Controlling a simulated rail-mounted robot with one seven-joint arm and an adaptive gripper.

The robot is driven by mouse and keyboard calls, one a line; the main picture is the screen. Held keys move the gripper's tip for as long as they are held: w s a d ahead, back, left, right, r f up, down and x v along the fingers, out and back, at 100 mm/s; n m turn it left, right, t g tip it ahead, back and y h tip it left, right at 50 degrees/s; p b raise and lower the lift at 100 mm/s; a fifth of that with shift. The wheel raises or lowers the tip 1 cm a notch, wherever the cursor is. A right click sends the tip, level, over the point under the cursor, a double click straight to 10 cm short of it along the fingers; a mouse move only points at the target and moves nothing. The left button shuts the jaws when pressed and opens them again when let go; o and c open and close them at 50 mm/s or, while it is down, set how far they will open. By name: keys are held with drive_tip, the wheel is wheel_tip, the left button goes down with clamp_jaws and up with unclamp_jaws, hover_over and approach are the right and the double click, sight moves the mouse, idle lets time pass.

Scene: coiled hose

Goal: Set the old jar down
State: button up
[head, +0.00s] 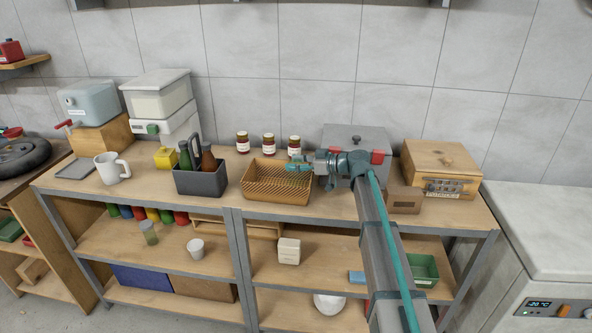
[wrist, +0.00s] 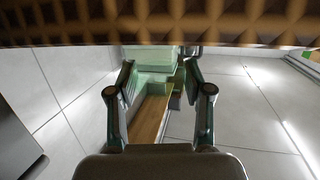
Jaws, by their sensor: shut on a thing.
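My gripper (head: 298,167) reaches in over the back right part of the woven basket (head: 262,190), its fingers pointing left. It also shows in the wrist view (wrist: 157,78), with its two fingers apart around a pale green, glassy thing (wrist: 148,85), which I take to be the old jar. The jar's outline is hard to make out, and in the head view it blends with the teal fingers. The basket's weave crosses the top of the wrist view, close by. I cannot tell whether the jar touches the basket.
Three red-brown jars with pale labels (head: 269,144) stand behind the basket. A grey caddy with bottles (head: 201,181) is to its left.

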drive_tip(key=shift+w+f, duration=0.3)
drive_tip(key=f+p, duration=0.1)
drive_tip(key=f, duration=0.1)
drive_tip(key=shift+w+f+p, duration=0.2)
drive_tip(key=shift+f+p, duration=0.1)
drive_tip(key=shift+p, duration=0.1)
drive_tip(key=shift+f, duration=0.55)
drive_tip(key=shift+f, duration=0.15)
drive_tip(key=o, duration=1.2)
drive_tip(key=shift+r, duration=0.2)
drive_tip(key=shift+s+d, duration=0.1)
drive_tip(key=shift+d, duration=0.15)
drive_tip(key=b+v, duration=0.3)
drive_tip(key=v, duration=0.8)
drive_tip(key=shift+d+r, duration=0.1)
drive_tip(key=shift+d, duration=0.15)
